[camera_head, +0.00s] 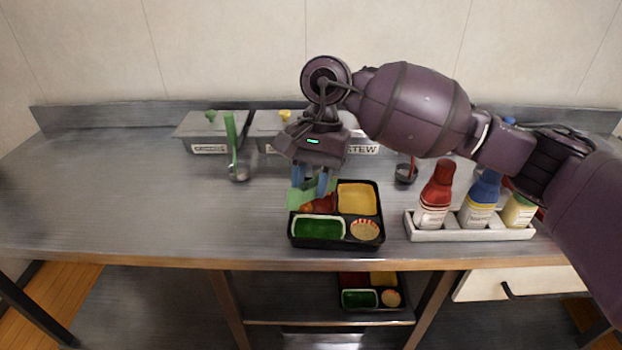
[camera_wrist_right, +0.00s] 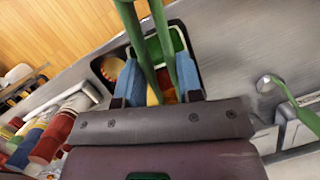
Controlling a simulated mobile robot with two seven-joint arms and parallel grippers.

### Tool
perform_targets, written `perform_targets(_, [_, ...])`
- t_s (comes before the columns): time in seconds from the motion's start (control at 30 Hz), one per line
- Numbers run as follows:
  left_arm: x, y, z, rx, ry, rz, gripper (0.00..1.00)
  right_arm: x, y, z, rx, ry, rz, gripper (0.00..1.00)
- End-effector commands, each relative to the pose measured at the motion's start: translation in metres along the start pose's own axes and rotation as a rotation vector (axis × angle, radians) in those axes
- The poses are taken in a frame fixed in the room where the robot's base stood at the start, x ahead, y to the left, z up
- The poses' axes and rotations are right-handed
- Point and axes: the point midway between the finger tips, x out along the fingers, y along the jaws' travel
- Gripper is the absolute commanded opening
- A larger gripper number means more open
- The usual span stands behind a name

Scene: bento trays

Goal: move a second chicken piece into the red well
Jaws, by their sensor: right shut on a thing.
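A black bento tray (camera_head: 292,238) sits near the front edge of the counter. Its red well (camera_head: 327,203) is at the back left, partly covered by my right gripper. An orange-brown piece (camera_head: 307,208), which looks like chicken, shows at the red well's left side. My right gripper (camera_head: 313,188) points down over the red well, its blue fingers shut on green tongs (camera_head: 299,195). In the right wrist view the two green arms of the tongs (camera_wrist_right: 160,45) run past the tray and out at the top. Whether the tongs hold a piece is hidden. My left gripper is out of view.
Lidded metal containers (camera_head: 213,128) stand at the back, with a green-handled ladle (camera_head: 231,135) and a dark ladle (camera_head: 406,172) before them. A bottle rack (camera_head: 440,234) is right of the tray. Another tray (camera_head: 372,305) sits below. The counter's left is clear.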

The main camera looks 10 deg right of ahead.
Motion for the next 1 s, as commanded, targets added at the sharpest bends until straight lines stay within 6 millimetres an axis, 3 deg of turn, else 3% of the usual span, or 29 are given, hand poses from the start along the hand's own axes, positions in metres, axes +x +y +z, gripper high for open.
perform_targets(1.0, [0.002, 0.002, 0.009, 0.001, -0.017, 0.004, 0.43, 0.013, 0.001, -0.004, 0.000, 0.000, 0.000, 0.00])
